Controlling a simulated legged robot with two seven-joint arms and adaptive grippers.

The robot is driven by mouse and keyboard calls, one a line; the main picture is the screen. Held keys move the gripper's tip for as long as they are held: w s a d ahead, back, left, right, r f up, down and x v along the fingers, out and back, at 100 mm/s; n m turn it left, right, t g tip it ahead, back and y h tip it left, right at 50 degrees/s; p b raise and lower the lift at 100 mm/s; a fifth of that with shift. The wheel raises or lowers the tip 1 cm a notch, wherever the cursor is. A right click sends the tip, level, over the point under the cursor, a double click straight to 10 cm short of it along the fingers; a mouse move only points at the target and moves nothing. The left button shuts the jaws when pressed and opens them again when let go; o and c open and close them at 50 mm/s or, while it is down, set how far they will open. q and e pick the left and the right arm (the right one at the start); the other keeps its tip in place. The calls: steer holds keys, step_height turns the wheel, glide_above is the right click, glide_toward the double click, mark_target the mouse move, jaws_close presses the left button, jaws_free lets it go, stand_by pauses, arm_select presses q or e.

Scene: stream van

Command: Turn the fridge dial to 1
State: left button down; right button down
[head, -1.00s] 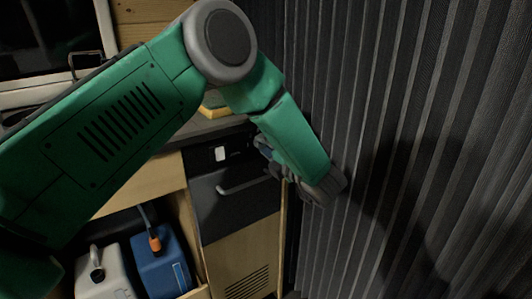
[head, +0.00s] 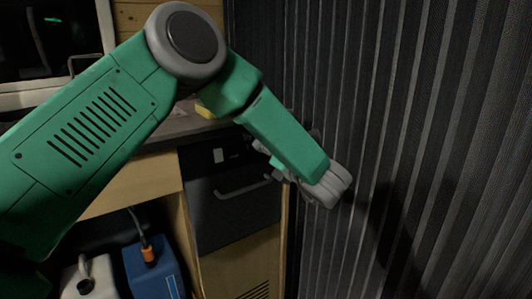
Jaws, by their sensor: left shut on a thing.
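The fridge (head: 232,207) has a dark front with a bar handle and a control strip along its top, below the counter. My left gripper (head: 261,148) is at the right end of that strip, mostly hidden behind my own green forearm and wrist. It is shut on the fridge dial, which the fingers and wrist hide, so its number cannot be read. My right gripper is not in view.
A dark corrugated curtain (head: 420,120) hangs close on the right, beside my wrist. A yellow item (head: 206,111) lies on the counter (head: 165,130). A white canister (head: 90,279) and a blue canister (head: 155,270) stand in the open cupboard at lower left.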

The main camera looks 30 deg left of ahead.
arm_select(q)
steer(key=shift+f, duration=0.25)
steer(key=c, duration=1.2)
jaws_free()
steer(key=shift+a, duration=0.1)
steer(key=v, duration=1.2)
steer(key=shift+w, duration=0.15)
